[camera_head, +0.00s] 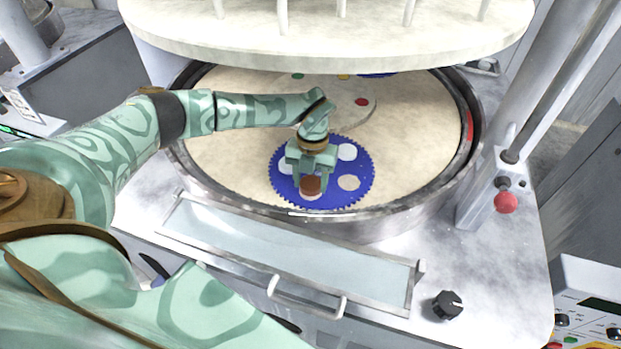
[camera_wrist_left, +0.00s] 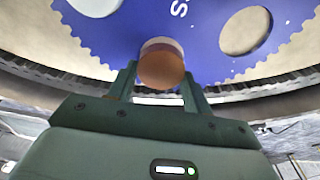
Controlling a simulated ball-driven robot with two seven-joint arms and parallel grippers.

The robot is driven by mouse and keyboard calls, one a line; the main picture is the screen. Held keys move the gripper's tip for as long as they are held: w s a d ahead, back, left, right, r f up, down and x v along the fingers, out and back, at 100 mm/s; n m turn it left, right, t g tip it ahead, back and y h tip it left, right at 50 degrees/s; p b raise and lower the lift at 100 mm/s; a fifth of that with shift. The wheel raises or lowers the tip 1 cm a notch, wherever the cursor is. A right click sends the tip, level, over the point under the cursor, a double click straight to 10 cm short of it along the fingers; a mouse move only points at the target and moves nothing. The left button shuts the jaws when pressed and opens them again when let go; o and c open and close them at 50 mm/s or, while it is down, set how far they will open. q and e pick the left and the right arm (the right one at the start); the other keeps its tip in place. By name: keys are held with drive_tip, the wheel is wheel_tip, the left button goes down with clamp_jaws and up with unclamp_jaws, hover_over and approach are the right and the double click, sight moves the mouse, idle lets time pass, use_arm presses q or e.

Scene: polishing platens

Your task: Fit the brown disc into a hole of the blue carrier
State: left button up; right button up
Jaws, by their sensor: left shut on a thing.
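The blue toothed carrier (camera_head: 336,198) lies on the pale round platen, near its front edge; it also shows in the left wrist view (camera_wrist_left: 195,15). My left gripper (camera_head: 311,180) is shut on the brown disc (camera_head: 311,185) over the front part of the carrier. In the left wrist view the disc (camera_wrist_left: 161,68) sits between the fingertips, with a pale crescent of a hole showing past its edge. I cannot tell the gap between disc and carrier. A tan open hole (camera_head: 349,182) is to the right, and a white round (camera_head: 347,152) fills another place. My right gripper is not in view.
The metal rim (camera_head: 400,208) of the platen basin runs close in front of the carrier. A pale upper plate (camera_head: 330,35) hangs above the back. The beige platen (camera_head: 420,130) is clear to the right.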

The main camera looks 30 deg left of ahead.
sight(312, 182)
use_arm(q)
drive_tip(key=shift+f+b, duration=0.4)
drive_tip(key=shift+f, duration=0.4)
drive_tip(key=o, duration=1.2)
drive_tip(key=r, duration=0.7)
drive_tip(key=shift+w+a+r, duration=0.15)
drive_tip(key=shift+w+r, duration=0.05)
drive_tip(key=shift+w, duration=0.2)
